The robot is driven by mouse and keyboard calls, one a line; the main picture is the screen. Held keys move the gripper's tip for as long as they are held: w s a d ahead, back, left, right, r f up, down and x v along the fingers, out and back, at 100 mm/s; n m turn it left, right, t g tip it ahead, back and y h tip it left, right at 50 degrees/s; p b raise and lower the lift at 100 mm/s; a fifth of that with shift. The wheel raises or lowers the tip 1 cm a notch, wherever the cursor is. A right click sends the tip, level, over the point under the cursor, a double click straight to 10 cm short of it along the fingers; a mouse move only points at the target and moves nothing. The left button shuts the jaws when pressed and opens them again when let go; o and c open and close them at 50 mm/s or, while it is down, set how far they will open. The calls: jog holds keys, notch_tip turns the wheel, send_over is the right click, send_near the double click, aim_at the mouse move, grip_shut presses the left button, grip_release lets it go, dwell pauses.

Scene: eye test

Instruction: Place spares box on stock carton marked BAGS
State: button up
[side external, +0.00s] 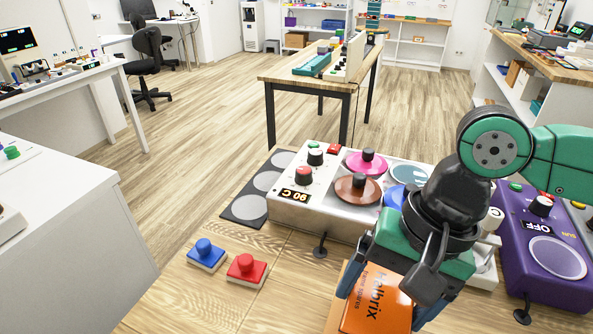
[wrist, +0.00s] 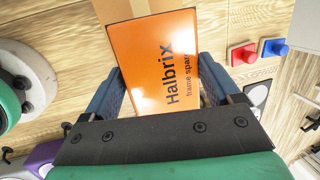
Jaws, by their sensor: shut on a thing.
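The spares box (side external: 376,303) is orange, with "Halbrix" and "frame spares" lettering. It also shows in the wrist view (wrist: 150,75), with its lettered face towards the camera. My gripper (side external: 388,288) is shut on it, one blue finger on each side; the fingers also show in the wrist view (wrist: 162,85). A tan cardboard carton (side external: 336,307) shows in part behind and left of the box, and its tan surface lies past the box's far end in the wrist view (wrist: 121,9). No BAGS marking is readable. I cannot tell whether box and carton touch.
A white panel (side external: 285,208) with knobs, coloured discs and a "90 C" display stands behind my gripper. A purple unit (side external: 512,245) reading "OFF" stands at right. A blue-handled block (side external: 206,254) and a red-handled block (side external: 246,269) sit left on the wooden table.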

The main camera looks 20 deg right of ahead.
aim_at(392, 293)
jog(key=shift+f, duration=1.4)
jog(key=o, duration=1.4)
jog(key=shift+f, duration=0.1)
jog(key=v, duration=1.1)
jog(key=shift+d+r, duration=0.1)
jog(key=shift+r, duration=0.3)
jog(key=shift+w+d+r, duration=0.1)
jog(key=w+d+f+n+t+h, duration=0.1)
jog(key=w+d+f+n+t, duration=0.1)
jog(key=d+n, duration=0.1)
jog(key=w+d+f+n+t+h, duration=0.1)
jog(key=w+d+f+n+t, duration=0.1)
jog(key=d, duration=0.4)
jog(key=w+d+f+n+t+h, duration=0.1)
jog(key=w+d+f+n+t, duration=0.1)
jog(key=w+d+f+n, duration=0.1)
jog(key=shift+w+d+f+n+t, duration=0.25)
jog(key=shift+w+d, duration=0.1)
jog(key=shift+d, duration=0.2)
jog(key=shift+w+d+f+n+t, duration=0.2)
jog(key=shift+w+d, duration=0.15)
jog(key=shift+d, duration=0.2)
